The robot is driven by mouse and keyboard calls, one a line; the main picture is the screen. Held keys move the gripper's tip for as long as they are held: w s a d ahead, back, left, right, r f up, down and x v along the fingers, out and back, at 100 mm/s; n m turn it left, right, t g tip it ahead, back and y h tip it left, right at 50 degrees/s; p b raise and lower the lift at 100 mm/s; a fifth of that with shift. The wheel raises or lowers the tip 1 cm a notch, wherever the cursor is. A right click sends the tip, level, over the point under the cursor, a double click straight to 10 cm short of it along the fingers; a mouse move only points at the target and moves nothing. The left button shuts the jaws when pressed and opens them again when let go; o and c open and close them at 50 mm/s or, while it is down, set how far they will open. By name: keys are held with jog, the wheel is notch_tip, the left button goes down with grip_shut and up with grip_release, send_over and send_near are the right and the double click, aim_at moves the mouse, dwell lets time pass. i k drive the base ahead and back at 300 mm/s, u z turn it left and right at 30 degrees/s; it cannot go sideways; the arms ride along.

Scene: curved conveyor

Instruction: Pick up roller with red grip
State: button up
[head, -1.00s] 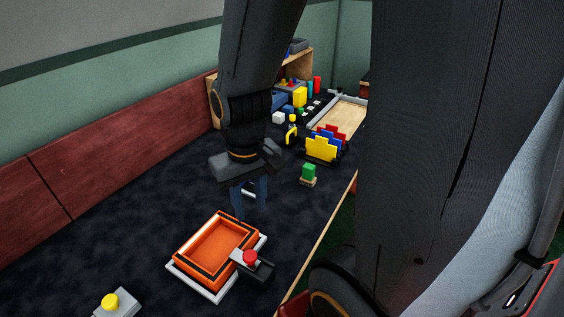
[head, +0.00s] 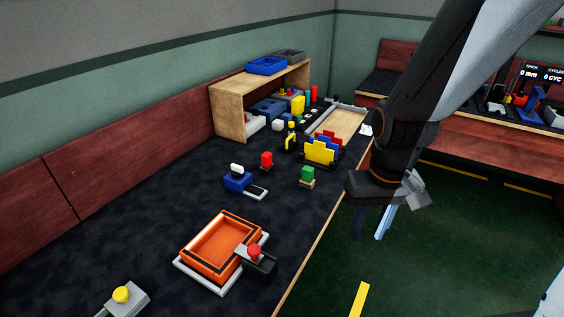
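A small upright piece with a red top (head: 266,158) and a darker base stands on the dark table, left of a similar green-topped piece (head: 307,174). It looks like the roller with red grip, but its roller part is too small to make out. My gripper (head: 373,222) points down to the right of these, past the table's front edge and over the green floor. Its two fingers are apart, with nothing seen between them.
A blue piece with a white top (head: 237,181) stands near the red one. An orange tray (head: 198,276) with a red-knobbed black block (head: 262,264) is nearer. Coloured upright plates (head: 320,152) and a wooden shelf (head: 228,113) stand farther back. The table's left middle is clear.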

aim_at(267, 164)
jog(key=z, duration=0.1)
jog(key=i, duration=1)
jog(key=u, duration=0.55)
